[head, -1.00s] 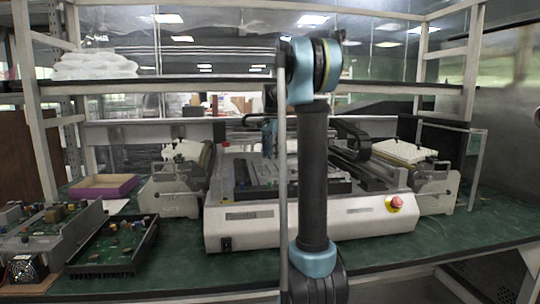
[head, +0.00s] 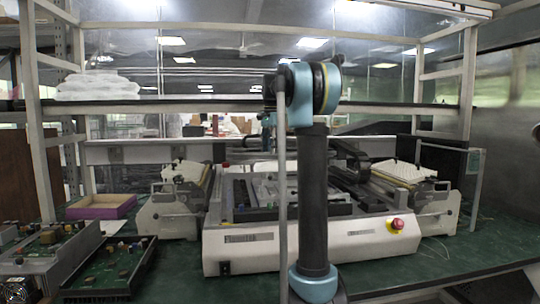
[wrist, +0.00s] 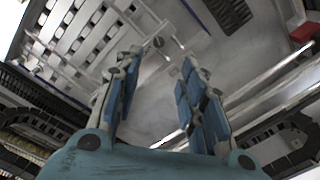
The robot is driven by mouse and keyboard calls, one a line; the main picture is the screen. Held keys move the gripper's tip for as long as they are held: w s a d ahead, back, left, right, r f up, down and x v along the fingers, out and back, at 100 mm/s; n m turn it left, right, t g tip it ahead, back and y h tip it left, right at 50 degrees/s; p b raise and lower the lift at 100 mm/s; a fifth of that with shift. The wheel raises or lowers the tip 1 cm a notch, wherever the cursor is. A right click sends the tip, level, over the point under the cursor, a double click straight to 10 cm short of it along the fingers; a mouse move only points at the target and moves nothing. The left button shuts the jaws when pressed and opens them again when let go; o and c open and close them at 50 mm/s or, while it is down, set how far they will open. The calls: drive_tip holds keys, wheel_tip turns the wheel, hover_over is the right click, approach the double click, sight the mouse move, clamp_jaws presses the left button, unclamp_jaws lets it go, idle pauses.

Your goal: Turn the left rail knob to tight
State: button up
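The machine (head: 300,245) is a white benchtop unit with rails on its top, standing in the middle of the bench in the head view. In the wrist view my gripper (wrist: 161,57) is open, its two blue-padded fingers apart over the machine's metal bed. A small round dark-centred part (wrist: 158,42), possibly the rail knob, shows just beyond and between the fingertips on a thin metal bracket. I cannot tell its turn position or whether a finger touches it. In the head view my arm stands in front and mostly hides the gripper and this part of the machine.
A slotted plate (wrist: 85,40) lies at the upper left of the wrist view. A red emergency button (head: 397,223) is on the machine's front. Circuit boards (head: 105,270) and a purple tray (head: 101,206) stand left. A shelf (head: 200,105) crosses above the bench.

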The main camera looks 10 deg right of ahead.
idle(0.3)
drive_tip(key=n+t+y, duration=0.1)
drive_tip(key=n+t, duration=0.3)
drive_tip(key=n, duration=1.1)
approach(270, 178)
drive_tip(key=x, duration=0.4)
drive_tip(key=w+x, duration=0.1)
drive_tip(key=x, duration=0.2)
drive_tip(key=shift+w+f, duration=0.15)
drive_tip(key=shift+f, duration=0.05)
drive_tip(key=shift+c, duration=0.4)
clamp_jaws()
